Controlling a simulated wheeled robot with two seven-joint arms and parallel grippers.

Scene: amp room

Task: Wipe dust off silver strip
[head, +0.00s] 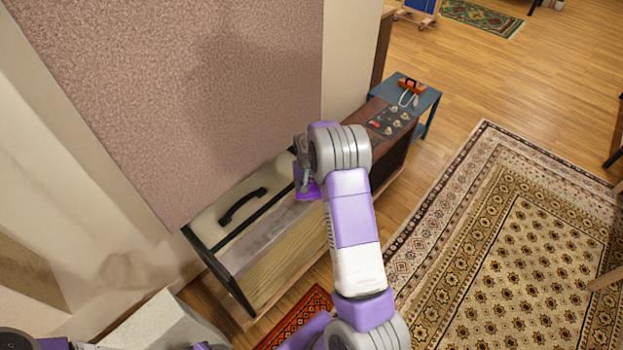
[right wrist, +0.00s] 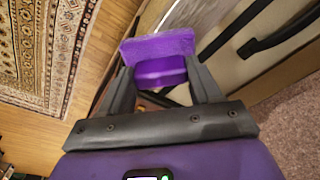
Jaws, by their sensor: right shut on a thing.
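The silver strip (head: 268,228) runs along the top front edge of a cabinet-like amp, beside a black bar. Greyish, darker smudges show on it. My right gripper (head: 301,172) is over the strip's far end, mostly hidden by my own wrist in the head view. In the right wrist view the right gripper (right wrist: 160,85) is shut on a purple sponge-like block (right wrist: 158,47). A bit of the purple block (head: 308,192) shows below the gripper in the head view. I cannot tell whether it touches the strip. My left gripper is not in view.
A black handle (head: 242,205) sits on the amp's pale top. A large pinkish textured panel (head: 200,90) rises behind it. A wooden unit with knobs (head: 390,122) stands beyond, near a blue table (head: 424,99). Patterned rug (head: 520,240) and open floor lie right.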

